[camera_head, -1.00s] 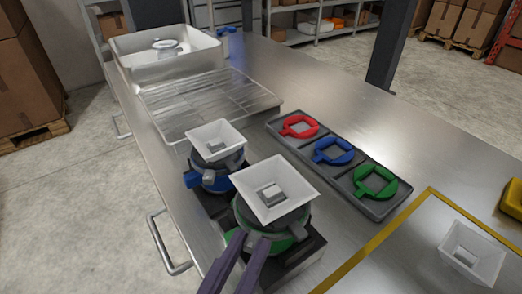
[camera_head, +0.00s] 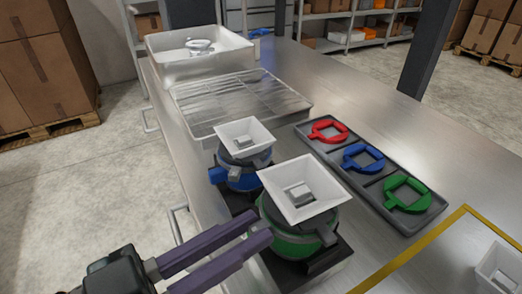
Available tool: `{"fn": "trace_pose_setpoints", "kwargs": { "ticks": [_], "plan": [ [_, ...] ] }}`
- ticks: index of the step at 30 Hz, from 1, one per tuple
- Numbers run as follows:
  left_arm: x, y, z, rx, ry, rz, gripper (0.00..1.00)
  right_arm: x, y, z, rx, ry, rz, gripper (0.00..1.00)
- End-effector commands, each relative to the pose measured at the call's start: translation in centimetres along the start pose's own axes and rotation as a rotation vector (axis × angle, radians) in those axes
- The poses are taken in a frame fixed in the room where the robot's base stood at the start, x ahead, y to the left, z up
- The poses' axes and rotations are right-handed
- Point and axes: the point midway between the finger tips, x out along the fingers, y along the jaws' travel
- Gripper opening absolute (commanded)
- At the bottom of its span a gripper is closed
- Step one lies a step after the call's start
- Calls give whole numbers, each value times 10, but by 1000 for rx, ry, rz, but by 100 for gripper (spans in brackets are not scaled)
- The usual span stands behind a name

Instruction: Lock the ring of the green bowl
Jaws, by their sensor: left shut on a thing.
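The green bowl (camera_head: 292,247) stands on a dark base at the near end of the row. A dark grey ring (camera_head: 325,233) sits around its top, with a tab pointing to the near right. A white square funnel (camera_head: 302,188) with a grey block inside sits above the ring. My left gripper (camera_head: 260,227) has purple fingers reaching from the lower left to the left side of the green bowl. It is shut on the bowl's handle, which the fingers mostly hide. My right gripper is out of view.
A blue bowl (camera_head: 242,181) with its own funnel stands just behind. A grey tray (camera_head: 372,188) to the right holds red, blue and green square-holed rings. A wire rack and a white tub (camera_head: 158,66) are farther back. Another white funnel (camera_head: 497,270) lies at the right.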

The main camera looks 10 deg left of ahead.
Motion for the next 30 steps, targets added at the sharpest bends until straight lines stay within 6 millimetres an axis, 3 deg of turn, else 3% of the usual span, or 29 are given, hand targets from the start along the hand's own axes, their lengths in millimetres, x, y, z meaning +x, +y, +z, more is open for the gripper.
{"fn": "trace_pose_setpoints", "kwargs": {
  "ticks": [6, 7, 10, 19, 23, 30],
  "plan": [
    [0, 0, 0, 0, 1, 0, 0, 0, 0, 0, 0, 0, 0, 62],
    [0, 0, 0, 0, 2, 0, 18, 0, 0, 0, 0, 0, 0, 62],
    [0, 0, 0, 0, 2, -1, 30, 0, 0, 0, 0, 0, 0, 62],
    [-3, 0, 0, 0, 0, -1, 30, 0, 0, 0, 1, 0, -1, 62],
    [-20, 0, 2, 0, -3, -1, 30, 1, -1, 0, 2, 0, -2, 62],
    [-69, 1, 2, 0, -5, 0, 30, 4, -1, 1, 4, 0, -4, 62]
  ]
}}
